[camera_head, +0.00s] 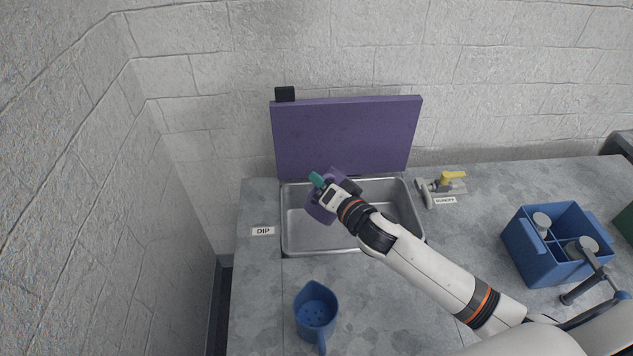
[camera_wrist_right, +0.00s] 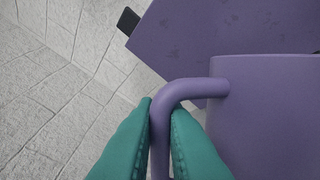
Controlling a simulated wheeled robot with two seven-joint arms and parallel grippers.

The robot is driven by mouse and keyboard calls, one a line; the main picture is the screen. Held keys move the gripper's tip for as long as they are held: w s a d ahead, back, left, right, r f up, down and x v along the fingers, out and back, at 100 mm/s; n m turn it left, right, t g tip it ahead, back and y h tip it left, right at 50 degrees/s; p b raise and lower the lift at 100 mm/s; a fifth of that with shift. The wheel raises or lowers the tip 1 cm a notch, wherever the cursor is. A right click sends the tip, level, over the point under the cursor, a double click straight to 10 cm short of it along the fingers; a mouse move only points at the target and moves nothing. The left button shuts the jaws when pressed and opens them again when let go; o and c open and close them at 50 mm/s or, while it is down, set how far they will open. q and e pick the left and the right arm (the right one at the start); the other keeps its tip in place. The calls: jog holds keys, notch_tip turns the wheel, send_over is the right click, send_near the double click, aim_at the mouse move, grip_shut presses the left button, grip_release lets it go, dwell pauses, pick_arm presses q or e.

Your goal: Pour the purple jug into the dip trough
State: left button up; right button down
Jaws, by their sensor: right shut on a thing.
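The purple jug shows partly in the head view (camera_head: 318,212), above the dip trough (camera_head: 292,238), a steel basin set in the counter. In the right wrist view, the jug's body (camera_wrist_right: 265,125) fills the right side and its curved handle (camera_wrist_right: 190,90) passes between my green fingertips. My right gripper (camera_head: 318,180) is shut on that handle; it also shows in the right wrist view (camera_wrist_right: 161,112). My wrist hides part of the jug, and I cannot tell its exact tilt or see any liquid. My left gripper is not in view.
A purple panel (camera_head: 345,135) stands upright behind the trough. A blue jug (camera_head: 316,305) stands on the counter in front. A yellow-handled valve (camera_head: 452,178) is to the right of the trough. A blue divided crate (camera_head: 535,262) with grey-topped items stands farther right. A DIP label (camera_head: 263,231) lies left.

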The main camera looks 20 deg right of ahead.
aim_at(337, 175)
jog(key=shift+w+d+r+m, duration=0.2)
jog(key=shift+d+m, duration=0.25)
jog(key=shift+m, duration=0.05)
jog(key=shift+w+d+f+m, duration=0.2)
jog(key=shift+d+f+m, duration=0.05)
jog(key=shift+d+m, duration=0.35)
jog(key=shift+w+d+f+m+g+y+p, duration=0.1)
jog(key=shift+w+d+m+g+y+p, duration=0.1)
jog(key=shift+d+m+p, duration=0.15)
jog(key=shift+w+d+f+m+g+y+p, duration=0.1)
jog(key=shift+d+m+g+y+p, duration=0.1)
jog(key=shift+d+m, duration=0.2)
jog(key=shift+w+d+f+m+p, duration=0.25)
jog(key=shift+d+f+m+p, duration=0.15)
jog(key=shift+d+m, duration=0.2)
jog(key=shift+w+d+f+m+y, duration=0.3)
jog(key=shift+d+f+m, duration=0.15)
jog(key=shift+d+m, duration=0.15)
jog(key=shift+w+d+f+m+y, duration=0.15)
jog(key=shift+d+m, duration=0.15)
jog(key=shift+d, duration=0.15)
jog(key=shift+w+d+m+y, duration=0.15)
jog(key=shift+d+m, duration=0.1)
jog(key=shift+d, duration=0.15)
